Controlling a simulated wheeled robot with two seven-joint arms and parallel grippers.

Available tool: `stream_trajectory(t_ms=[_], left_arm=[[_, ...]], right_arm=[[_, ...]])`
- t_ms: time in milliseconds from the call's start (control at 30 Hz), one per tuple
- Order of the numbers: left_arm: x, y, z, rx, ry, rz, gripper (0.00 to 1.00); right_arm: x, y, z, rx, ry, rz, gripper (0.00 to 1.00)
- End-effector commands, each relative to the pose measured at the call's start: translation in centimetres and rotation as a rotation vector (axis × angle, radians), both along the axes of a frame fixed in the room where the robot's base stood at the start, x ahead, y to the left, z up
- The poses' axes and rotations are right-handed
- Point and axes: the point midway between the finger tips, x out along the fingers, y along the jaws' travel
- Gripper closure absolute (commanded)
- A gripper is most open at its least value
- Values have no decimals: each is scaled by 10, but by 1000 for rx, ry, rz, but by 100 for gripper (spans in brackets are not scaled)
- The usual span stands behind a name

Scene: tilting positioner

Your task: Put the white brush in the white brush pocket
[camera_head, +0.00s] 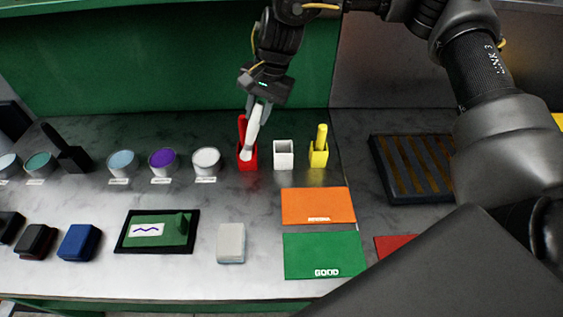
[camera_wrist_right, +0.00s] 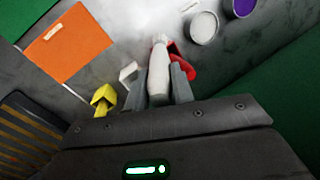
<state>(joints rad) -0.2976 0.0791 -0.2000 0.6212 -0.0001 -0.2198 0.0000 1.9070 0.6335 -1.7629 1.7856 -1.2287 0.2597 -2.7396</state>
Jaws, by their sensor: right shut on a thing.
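My right gripper (camera_head: 257,108) is shut on the white brush (camera_head: 253,135) and holds it tilted, its lower end in front of the red pocket (camera_head: 248,163). In the right wrist view the white brush (camera_wrist_right: 159,72) sits between the two fingers of the gripper (camera_wrist_right: 159,88). The white brush pocket (camera_head: 283,157) looks empty and stands just right of the red one. It also shows in the right wrist view (camera_wrist_right: 128,73), beside the fingers. Whether the brush touches the red pocket I cannot tell. My left gripper is not in view.
The red pocket holds a red brush (camera_head: 242,127); the yellow pocket (camera_head: 318,159) holds a yellow brush (camera_head: 321,135). Paint cups, including a purple one (camera_head: 163,162), stand to the left. Orange (camera_head: 318,204) and green (camera_head: 322,256) mats lie in front. A green wall (camera_head: 180,60) is behind.

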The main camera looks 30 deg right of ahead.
Motion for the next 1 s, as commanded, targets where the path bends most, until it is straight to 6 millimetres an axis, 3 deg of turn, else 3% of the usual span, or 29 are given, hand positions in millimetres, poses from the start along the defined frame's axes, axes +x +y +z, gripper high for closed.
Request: stream_trajectory(t_ms=[100, 300, 633, 1000], left_arm=[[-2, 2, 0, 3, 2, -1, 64], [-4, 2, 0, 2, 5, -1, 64], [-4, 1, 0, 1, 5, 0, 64], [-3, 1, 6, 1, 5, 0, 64]], right_arm=[[23, -33, 16, -60, 16, -3, 99], [32, -76, 22, -163, 63, 15, 99], [23, -76, 18, -265, 107, 79, 99], [22, -76, -35, -263, 107, 77, 99]])
